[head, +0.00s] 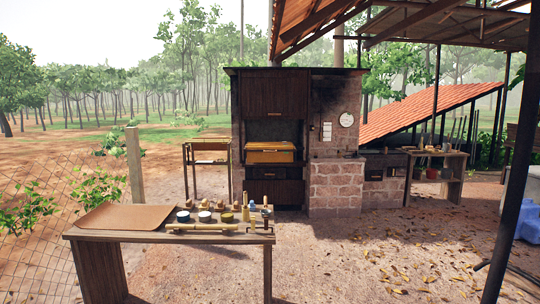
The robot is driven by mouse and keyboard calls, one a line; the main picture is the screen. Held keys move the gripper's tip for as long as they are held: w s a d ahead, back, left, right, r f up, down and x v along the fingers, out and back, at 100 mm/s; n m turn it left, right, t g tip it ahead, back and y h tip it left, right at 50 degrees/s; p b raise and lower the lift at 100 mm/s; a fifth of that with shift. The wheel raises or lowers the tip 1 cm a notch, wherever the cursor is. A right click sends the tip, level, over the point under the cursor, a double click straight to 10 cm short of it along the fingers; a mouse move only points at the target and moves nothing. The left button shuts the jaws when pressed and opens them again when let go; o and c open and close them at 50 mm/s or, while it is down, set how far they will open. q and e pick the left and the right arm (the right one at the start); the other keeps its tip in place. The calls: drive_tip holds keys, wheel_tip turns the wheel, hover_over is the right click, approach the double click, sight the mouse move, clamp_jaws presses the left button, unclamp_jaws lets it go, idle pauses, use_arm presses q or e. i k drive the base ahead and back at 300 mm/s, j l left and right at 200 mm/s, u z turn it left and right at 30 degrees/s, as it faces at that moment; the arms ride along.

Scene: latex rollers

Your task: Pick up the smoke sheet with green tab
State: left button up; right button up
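I cannot make out a green tab on anything in the head view. A flat brown sheet or board (126,217) lies on the left part of the near wooden table (165,237); I cannot tell if it is a smoke sheet. A dark wooden cabinet (273,94) stands beyond the table, with an open middle bay. A yellow-orange box or tray (270,153) sits in that bay, and its contents are too small to tell. Neither of my grippers is in view.
Small bowls (204,216), bottles and a long yellow rod (202,227) crowd the table's right part. A brick oven (337,187) adjoins the cabinet. A side bench (436,160) stands at right. A dark post (513,150) rises at right. Leaf-strewn ground (390,255) right of the table is open.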

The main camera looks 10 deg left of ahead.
sight(252, 157)
drive_tip(key=i+z, duration=0.15)
drive_tip(key=i, duration=1.1)
drive_tip(key=i+z, duration=0.4)
drive_tip(key=i, duration=2.25)
drive_tip(key=i+j+u, duration=0.3)
drive_tip(key=i, duration=0.55)
drive_tip(key=i+l+u, duration=0.1)
drive_tip(key=i+u, duration=0.15)
drive_tip(key=i, duration=0.6)
drive_tip(key=i+l+u, duration=0.3)
drive_tip(key=i, duration=0.55)
drive_tip(key=i+j+u, duration=0.15)
drive_tip(key=i, duration=0.5)
drive_tip(key=i+j+u, duration=0.15)
drive_tip(key=i, duration=0.45)
drive_tip(key=i+j+u, duration=0.15)
drive_tip(key=i, duration=0.5)
drive_tip(key=i+j, duration=0.35)
drive_tip(key=j+u, duration=0.05)
